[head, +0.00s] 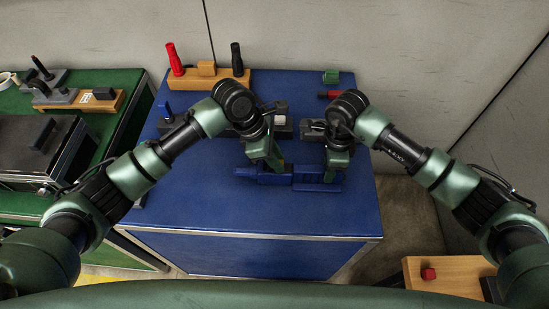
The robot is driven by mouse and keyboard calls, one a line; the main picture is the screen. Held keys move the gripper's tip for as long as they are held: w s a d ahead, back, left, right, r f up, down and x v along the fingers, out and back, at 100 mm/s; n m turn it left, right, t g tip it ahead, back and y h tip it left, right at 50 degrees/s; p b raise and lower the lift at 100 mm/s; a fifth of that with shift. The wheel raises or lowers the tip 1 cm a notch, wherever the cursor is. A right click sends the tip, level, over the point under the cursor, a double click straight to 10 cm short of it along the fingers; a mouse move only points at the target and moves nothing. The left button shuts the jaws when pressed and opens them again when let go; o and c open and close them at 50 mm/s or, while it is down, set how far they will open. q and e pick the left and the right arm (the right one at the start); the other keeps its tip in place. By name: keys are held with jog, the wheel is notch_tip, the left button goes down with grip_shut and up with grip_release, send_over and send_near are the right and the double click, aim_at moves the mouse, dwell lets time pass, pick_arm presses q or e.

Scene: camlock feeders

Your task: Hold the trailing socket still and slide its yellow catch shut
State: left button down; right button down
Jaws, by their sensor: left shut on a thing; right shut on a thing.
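A blue connector lies along the front middle of the blue cabinet top. Its left part, which looks like the trailing socket (246,173), is a narrow body with a thin left end. Its right part (310,183) is broader and lower, and the two meet end to end. A small yellow spot, perhaps the catch (281,166), shows beside my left fingers; its position is too small to read. My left gripper (272,164) is shut on the left part from above. My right gripper (332,173) is shut at the right part's right end. The fingers hide the contacts.
Behind my wrists stands a row of grey and black fittings (283,128). A wooden block (207,78) with red and black handles stands at the back left, and a green block (330,77) at the back right. The cabinet's front strip (250,215) is clear.

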pick_arm(q)
jog(key=shift+d+r, duration=0.1)
jog(key=shift+d, duration=0.95)
jog(key=c, duration=1.2)
grip_release()
jog(key=shift+c, duration=0.2)
jog(key=shift+a, duration=0.1)
jog(key=v, duration=1.2)
